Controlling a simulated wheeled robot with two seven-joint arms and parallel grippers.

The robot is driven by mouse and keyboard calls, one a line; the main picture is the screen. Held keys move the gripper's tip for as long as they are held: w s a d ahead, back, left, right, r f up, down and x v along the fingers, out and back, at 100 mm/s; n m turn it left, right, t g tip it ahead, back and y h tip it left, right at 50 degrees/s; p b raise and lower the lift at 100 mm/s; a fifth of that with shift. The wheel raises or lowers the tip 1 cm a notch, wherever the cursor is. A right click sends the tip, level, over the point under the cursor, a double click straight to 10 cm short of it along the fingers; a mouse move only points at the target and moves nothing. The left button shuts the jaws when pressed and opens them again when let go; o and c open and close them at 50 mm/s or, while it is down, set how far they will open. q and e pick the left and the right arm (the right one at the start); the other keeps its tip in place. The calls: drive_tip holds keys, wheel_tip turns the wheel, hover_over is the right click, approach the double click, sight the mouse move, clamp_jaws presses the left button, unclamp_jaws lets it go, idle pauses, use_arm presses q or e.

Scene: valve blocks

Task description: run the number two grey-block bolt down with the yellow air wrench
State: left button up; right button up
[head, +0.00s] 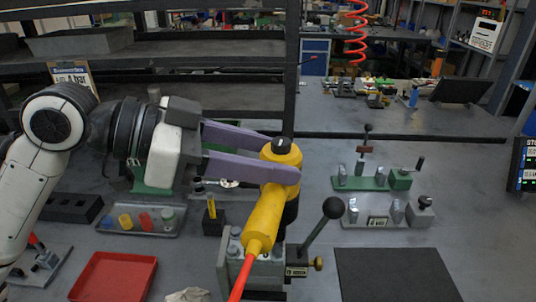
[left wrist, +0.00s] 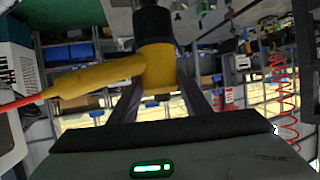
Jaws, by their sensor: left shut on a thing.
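The yellow air wrench (head: 264,215) is held upright between the purple fingers of my left gripper (head: 286,160). Its handle slants toward the front left, with a red hose at the end. The wrench body also shows between the fingers in the left wrist view (left wrist: 157,66). Below it stands a grey block (head: 236,270) with bolts on its top and a lever with a black ball knob (head: 333,207). The wrench's dark lower end is over the block's back part. The wrench hides part of the block; I cannot tell whether it touches a bolt or which one. My right gripper is not in view.
A green fixture (head: 345,183) and a grey fixture (head: 366,222) stand at the right. A dark mat (head: 395,275) lies front right. A red tray (head: 115,277) and a tray of coloured pieces (head: 165,231) are at the left. A white cloth (head: 187,295) lies at the front.

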use_arm(q)
drive_tip(key=shift+r, duration=0.15)
drive_tip(key=shift+w+r+p, duration=0.1)
drive_tip(key=shift+r+p, duration=0.35)
drive_tip(key=shift+p, duration=0.1)
drive_tip(key=shift+r, duration=3.2)
